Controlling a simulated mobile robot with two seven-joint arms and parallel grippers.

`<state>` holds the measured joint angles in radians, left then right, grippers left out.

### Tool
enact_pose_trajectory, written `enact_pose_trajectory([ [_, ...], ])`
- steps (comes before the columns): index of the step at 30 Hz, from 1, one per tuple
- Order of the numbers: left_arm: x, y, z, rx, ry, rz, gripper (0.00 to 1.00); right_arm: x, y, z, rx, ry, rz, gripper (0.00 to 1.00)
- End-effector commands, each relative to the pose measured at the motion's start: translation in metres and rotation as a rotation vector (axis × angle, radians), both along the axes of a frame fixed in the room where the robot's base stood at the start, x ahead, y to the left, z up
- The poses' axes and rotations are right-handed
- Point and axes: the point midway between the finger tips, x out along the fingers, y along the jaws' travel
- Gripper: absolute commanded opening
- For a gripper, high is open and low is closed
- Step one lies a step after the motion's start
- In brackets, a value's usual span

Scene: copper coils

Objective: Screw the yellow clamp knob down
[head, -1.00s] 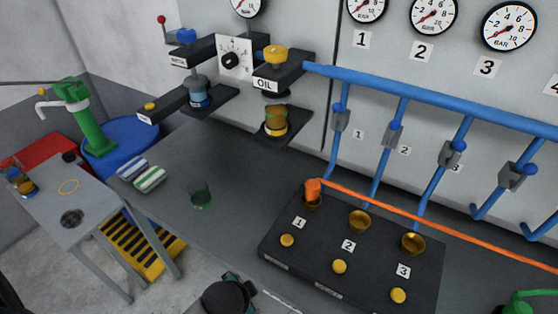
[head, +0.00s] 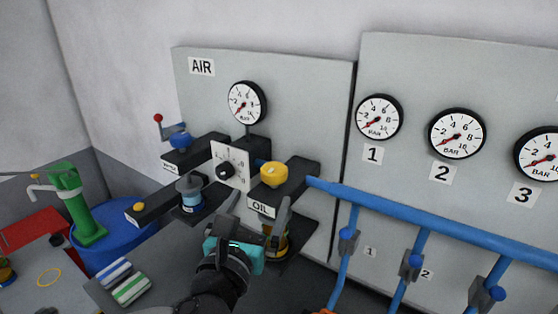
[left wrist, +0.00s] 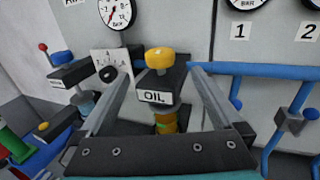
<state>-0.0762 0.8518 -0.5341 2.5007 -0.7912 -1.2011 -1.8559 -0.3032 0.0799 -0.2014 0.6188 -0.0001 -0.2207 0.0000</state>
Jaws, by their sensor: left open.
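The yellow clamp knob (head: 273,174) sits on top of the dark block with the OIL label (head: 261,209). In the left wrist view the knob (left wrist: 160,58) stands above the OIL block, centred between my fingers in the picture. My left gripper (head: 258,204) is open and empty, in front of the OIL block and lower than the knob. In the left wrist view its two fingers (left wrist: 160,82) spread to either side of the block. I cannot tell that they touch it. The amber jar (left wrist: 166,122) under the block is partly hidden by my gripper in the head view. My right gripper is not in view.
A blue knob (head: 180,140) and a red-tipped lever (head: 158,118) stand left of the OIL block. A black dial (head: 225,170) is on the white plate between. A blue pipe (head: 400,214) runs to the right. Striped cloths (head: 122,280) lie at lower left.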

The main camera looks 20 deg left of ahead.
Motion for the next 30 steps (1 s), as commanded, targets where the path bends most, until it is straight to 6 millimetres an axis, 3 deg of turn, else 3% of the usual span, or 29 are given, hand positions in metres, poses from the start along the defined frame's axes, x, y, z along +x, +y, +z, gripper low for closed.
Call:
enact_pose_trajectory([
  [5,0.020,0.005,-0.001,-0.001,-0.003,0.002,1.00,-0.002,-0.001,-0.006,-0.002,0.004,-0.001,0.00],
  [21,0.109,0.024,0.000,-0.006,0.000,0.004,1.00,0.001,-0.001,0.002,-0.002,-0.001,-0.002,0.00],
  [30,0.139,0.030,-0.001,-0.005,0.001,0.002,1.00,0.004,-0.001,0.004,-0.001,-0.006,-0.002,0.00],
])
